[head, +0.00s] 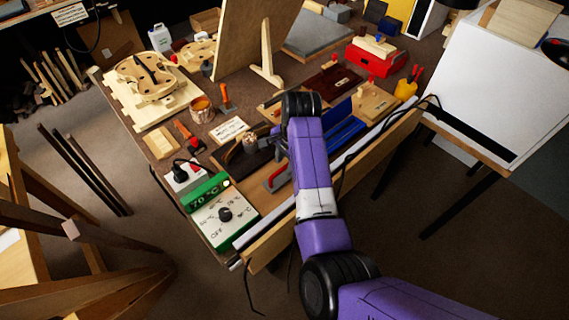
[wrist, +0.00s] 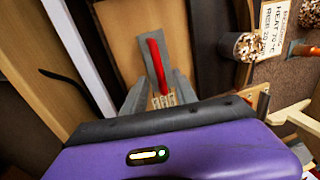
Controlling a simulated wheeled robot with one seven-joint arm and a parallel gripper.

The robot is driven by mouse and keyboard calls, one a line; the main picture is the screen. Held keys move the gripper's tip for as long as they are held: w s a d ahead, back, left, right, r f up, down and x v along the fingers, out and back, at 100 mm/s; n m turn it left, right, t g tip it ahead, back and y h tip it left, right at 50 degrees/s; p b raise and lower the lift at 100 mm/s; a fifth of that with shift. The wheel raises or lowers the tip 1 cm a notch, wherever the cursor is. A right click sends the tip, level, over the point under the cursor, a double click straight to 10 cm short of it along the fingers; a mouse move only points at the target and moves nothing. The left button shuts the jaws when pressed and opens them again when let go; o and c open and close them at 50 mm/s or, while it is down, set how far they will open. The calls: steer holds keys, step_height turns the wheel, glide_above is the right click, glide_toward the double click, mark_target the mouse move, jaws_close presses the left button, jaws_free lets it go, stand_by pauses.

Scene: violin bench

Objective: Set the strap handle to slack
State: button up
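A red lever (wrist: 157,62), which looks like the strap handle, stands on a grey plate (wrist: 149,42) in the wrist view. It also shows in the head view as a red bar (head: 277,177) on the front part of the bench. Small pale lettered labels (wrist: 163,101) lie at its near end, too small to read. My gripper (wrist: 160,92) is open, its two grey fingers on either side of the lever's near end. I cannot tell whether either finger touches it. In the head view my purple arm hides part of the area right of the lever.
A green and white heater box (head: 225,213) with a dial stands left of the lever. A dark block with a wood-filled cylinder (head: 249,141) is behind it. The bench's front edge (head: 268,245) is close.

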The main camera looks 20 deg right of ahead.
steer(key=shift+w+f, duration=0.15)
steer(key=shift+f, duration=0.6)
jaws_close()
stand_by(0.9)
